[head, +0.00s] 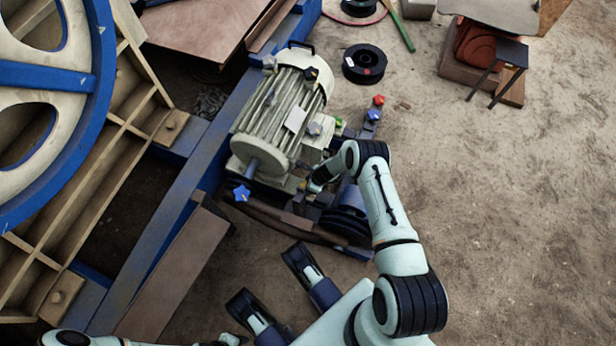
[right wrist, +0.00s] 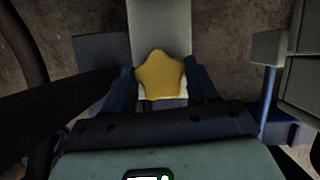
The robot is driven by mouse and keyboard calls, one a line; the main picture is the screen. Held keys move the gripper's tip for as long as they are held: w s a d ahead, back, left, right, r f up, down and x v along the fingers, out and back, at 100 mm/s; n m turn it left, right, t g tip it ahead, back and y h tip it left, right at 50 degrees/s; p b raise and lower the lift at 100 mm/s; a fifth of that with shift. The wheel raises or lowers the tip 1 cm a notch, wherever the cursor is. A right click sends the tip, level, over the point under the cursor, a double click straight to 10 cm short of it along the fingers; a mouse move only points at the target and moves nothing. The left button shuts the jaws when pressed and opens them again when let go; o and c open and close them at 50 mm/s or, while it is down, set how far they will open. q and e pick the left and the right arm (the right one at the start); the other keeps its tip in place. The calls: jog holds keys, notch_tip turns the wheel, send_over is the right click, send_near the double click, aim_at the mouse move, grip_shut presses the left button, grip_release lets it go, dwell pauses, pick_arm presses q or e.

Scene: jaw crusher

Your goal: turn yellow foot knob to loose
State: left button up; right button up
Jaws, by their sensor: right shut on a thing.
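The yellow foot knob (right wrist: 162,75) is star-shaped and shows in the middle of the right wrist view. The two dark fingers of my right gripper (right wrist: 162,88) stand on either side of it, shut on it. In the head view my right gripper (head: 312,186) reaches to the near foot of the ribbed cream motor (head: 283,100); it largely hides the knob there. The knob's stud and how loose it is cannot be seen. My left gripper is not clearly in view; only parts of my left arm show along the bottom edge.
A blue frame rail (head: 185,215) and large flywheel (head: 88,78) stand left.

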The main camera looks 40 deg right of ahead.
jog(key=shift+n, duration=0.4)
jog(key=n+g+y, duration=0.1)
jog(key=n, duration=0.3)
jog(key=shift+d+n, duration=0.1)
jog(key=shift+n, duration=0.2)
jog(key=n+g+y, duration=0.1)
jog(key=n+g, duration=0.1)
jog(key=n, duration=0.2)
jog(key=shift+w+n, duration=0.1)
jog(key=shift+n, duration=0.3)
jog(key=o, duration=1.1)
jog(key=shift+c, duration=0.2)
jog(key=shift+r, duration=0.1)
